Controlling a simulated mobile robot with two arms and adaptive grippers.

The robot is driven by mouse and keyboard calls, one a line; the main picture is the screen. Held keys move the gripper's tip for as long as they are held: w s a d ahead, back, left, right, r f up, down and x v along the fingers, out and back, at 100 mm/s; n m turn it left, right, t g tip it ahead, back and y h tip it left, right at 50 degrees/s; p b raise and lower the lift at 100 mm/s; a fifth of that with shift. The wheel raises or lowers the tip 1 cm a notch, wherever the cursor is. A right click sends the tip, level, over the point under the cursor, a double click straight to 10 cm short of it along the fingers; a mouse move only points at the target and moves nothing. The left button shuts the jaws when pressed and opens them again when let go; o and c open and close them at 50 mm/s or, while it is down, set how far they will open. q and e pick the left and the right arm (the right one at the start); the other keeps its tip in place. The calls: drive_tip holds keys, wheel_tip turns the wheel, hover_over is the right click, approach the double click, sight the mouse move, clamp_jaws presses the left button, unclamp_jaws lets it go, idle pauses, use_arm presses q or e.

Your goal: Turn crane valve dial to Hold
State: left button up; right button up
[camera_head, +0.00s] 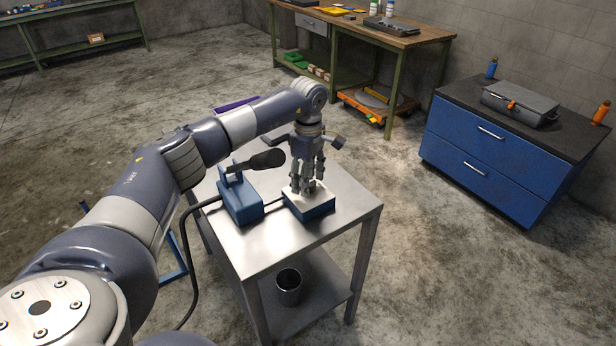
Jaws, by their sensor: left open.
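The valve box (309,208), blue with a pale top, sits on the steel cart (270,244) near its right side. My left gripper (308,188) points straight down over the box's top, with its fingers at the place where a dial would be. The fingers are open. The dial itself and its markings are hidden by the fingers or too small to read, so I cannot tell its setting or whether the fingers touch it. A blue pump unit (240,203) with a dark-gripped lever (262,160) stands to the left on the same cart. My right gripper is not in view.
A black hose (186,250) runs from the pump unit down to the floor. A metal cup (289,285) stands on the cart's lower shelf. A blue drawer cabinet (495,165) stands at the right, a wooden workbench (400,38) at the back. The cart top's front is clear.

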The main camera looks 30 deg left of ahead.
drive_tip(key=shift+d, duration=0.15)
use_arm(q)
drive_tip(key=c, duration=1.1)
drive_tip(key=shift+o, duration=0.2)
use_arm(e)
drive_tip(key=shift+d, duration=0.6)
